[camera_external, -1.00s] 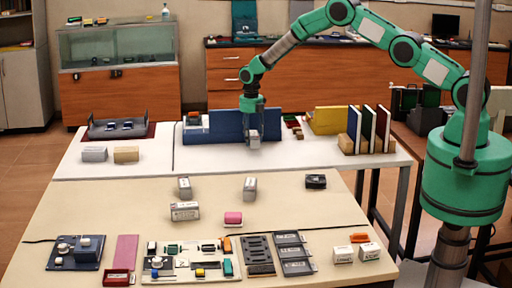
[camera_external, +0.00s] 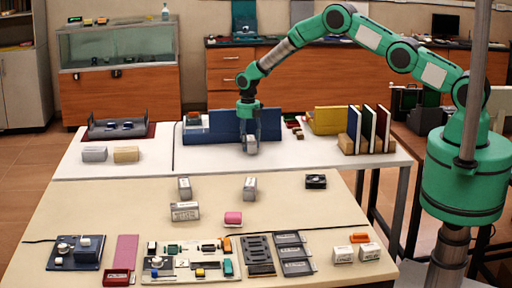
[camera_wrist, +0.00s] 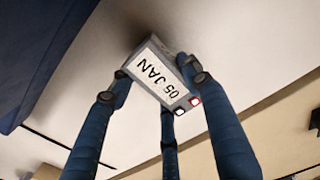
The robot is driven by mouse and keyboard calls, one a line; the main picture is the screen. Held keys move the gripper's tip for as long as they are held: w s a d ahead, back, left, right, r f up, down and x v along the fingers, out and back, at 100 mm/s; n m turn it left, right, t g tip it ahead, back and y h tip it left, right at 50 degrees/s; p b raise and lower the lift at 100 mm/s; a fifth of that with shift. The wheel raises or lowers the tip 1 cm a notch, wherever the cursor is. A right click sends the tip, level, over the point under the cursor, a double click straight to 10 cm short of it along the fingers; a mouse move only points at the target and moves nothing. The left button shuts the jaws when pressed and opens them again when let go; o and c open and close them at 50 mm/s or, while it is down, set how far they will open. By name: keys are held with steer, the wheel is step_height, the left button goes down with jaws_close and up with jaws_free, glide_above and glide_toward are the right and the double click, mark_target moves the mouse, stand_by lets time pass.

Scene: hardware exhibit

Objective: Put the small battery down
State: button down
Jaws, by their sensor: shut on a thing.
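My gripper (camera_external: 249,136) points down over the white back table (camera_external: 310,157), in front of the blue upright panel. It is shut on the small battery (camera_external: 251,148), a grey block with a white label. In the wrist view the small battery (camera_wrist: 160,75) sits between the dark blue fingers, its label reading "05 JAN", with a red and a white terminal at one end. It is at or just above the white surface, with a dark shadow beside it; I cannot tell whether it touches.
The blue panel (camera_external: 223,126) stands close behind. Upright folders (camera_external: 368,130) in a wooden rack are at right. Two blocks, grey (camera_external: 94,154) and tan (camera_external: 126,154), lie at left. Several batteries, including one standing (camera_external: 250,188), are on the front table. White surface beside my gripper is clear.

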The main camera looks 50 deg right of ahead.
mark_target(248, 139)
steer(key=shift+w+f, duration=0.1)
steer(key=shift+f, duration=0.35)
steer(key=shift+f, duration=0.1)
steer(key=c, duration=0.8)
jaws_free()
steer(key=shift+f, duration=0.1)
steer(key=shift+c, duration=0.2)
step_height(248, 139, up, 12)
steer(key=shift+r, duration=0.15)
steer(key=shift+r, duration=0.1)
stand_by(0.3)
